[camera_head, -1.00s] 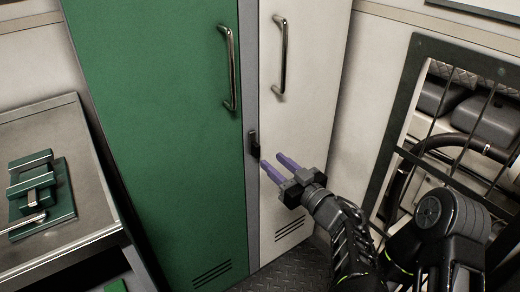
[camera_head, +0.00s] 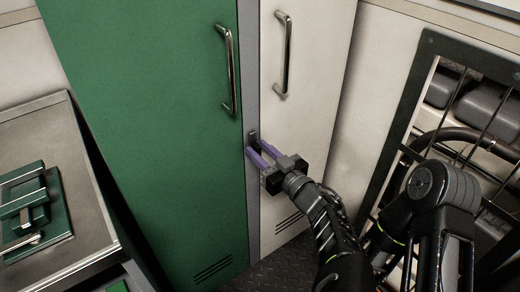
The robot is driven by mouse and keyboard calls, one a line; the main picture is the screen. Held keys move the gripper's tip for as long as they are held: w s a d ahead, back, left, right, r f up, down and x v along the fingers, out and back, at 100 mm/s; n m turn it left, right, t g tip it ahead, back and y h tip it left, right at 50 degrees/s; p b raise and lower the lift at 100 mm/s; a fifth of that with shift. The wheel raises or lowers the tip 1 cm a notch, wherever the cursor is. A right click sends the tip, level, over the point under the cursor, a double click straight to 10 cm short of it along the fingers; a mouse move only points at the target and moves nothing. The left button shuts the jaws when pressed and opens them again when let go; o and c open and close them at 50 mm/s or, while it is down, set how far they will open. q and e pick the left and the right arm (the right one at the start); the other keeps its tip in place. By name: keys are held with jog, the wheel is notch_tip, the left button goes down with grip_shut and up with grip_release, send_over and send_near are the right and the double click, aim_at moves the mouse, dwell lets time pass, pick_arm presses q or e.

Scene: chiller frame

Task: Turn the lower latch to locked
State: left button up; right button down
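The lower latch (camera_head: 253,136) is a small dark piece on the grey strip (camera_head: 252,95) between a green door (camera_head: 150,130) and a white door (camera_head: 310,100). Its upper part shows and looks roughly upright.
Metal door handles (camera_head: 230,70) (camera_head: 284,55) stick out above the latch. A barred dark frame (camera_head: 392,135) with machinery stands at the right. A metal bench (camera_head: 45,115) with a green fixture (camera_head: 35,210) is at the left. The floor (camera_head: 290,270) is dark tread plate.

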pick_arm(q)
grip_shut()
